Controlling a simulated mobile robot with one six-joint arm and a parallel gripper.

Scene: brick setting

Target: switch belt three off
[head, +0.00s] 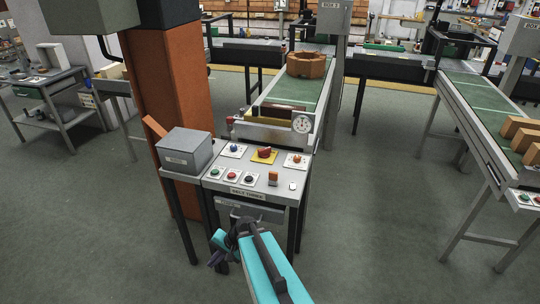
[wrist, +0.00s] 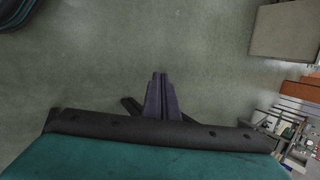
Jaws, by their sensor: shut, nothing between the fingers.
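A grey control desk (head: 262,191) stands in the middle of the head view, with a label on its front edge too small to read surely. Its back row has a blue knob (head: 234,148), a red knob (head: 264,153) on a yellow plate and an orange knob (head: 296,158). Its front row has green (head: 215,172), red (head: 232,175) and black (head: 249,179) buttons and an orange switch (head: 273,177). My gripper (head: 217,259) is low in front of the desk, apart from the controls. In the wrist view its fingers (wrist: 160,76) are shut and empty over floor.
A green conveyor belt (head: 283,96) behind the desk carries a brown ring-shaped block (head: 306,65). A grey box (head: 186,149) and an orange-brown pillar (head: 170,100) stand at the desk's left. Another conveyor (head: 477,110) with brown blocks is at right. Floor between them is clear.

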